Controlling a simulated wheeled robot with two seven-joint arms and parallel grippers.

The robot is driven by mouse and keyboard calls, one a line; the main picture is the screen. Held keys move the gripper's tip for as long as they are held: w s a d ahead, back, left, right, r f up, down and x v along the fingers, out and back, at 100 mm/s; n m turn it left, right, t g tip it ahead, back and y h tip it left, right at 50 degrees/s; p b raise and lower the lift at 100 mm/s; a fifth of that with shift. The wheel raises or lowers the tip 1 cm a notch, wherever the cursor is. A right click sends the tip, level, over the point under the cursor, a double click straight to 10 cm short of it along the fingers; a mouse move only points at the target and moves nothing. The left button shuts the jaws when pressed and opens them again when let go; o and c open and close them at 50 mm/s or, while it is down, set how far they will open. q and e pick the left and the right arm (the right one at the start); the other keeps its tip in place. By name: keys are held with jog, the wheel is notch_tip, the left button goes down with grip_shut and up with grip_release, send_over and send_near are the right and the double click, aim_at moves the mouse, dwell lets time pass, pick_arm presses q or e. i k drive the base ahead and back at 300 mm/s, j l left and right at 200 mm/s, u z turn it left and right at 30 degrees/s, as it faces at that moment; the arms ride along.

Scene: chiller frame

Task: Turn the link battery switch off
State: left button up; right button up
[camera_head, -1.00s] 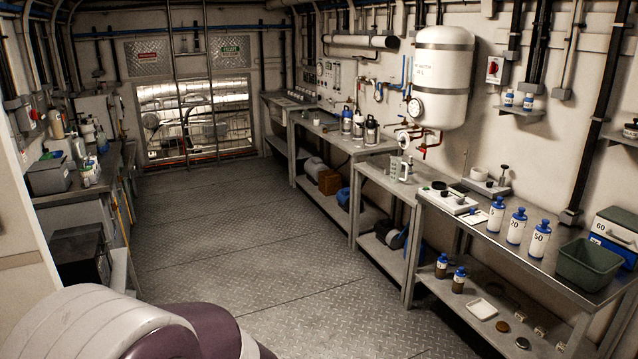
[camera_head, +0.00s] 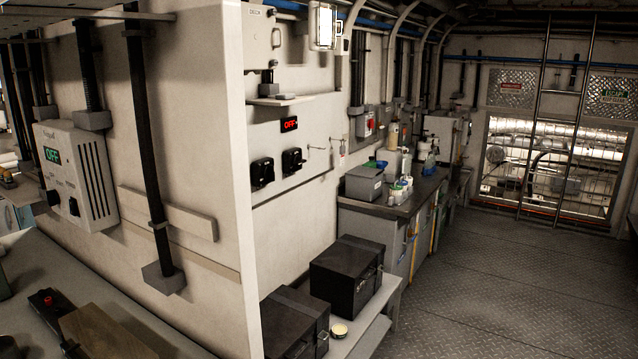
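I cannot tell for certain which switch is the link battery switch, as the small labels are not readable. A white wall panel (camera_head: 285,200) carries a red "OFF" display (camera_head: 289,124) and two black rotary switches, a left one (camera_head: 262,172) and a right one (camera_head: 292,161). A red switch on a grey box (camera_head: 367,124) is on the wall farther back. A white box with a green display (camera_head: 65,170) and dark knobs hangs on the near left wall. Neither of my grippers is in view.
A counter (camera_head: 400,205) with a grey bin and bottles stands beyond. The metal floor (camera_head: 470,290) at right is clear. A wall end (camera_head: 240,150) juts out at left.

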aim_at(268, 171)
jog(key=i+l+u, duration=0.2)
jog(key=i+l, duration=0.15)
jog(key=i+l+u, duration=0.2)
jog(key=i+l, duration=0.15)
jog(key=l, duration=0.15)
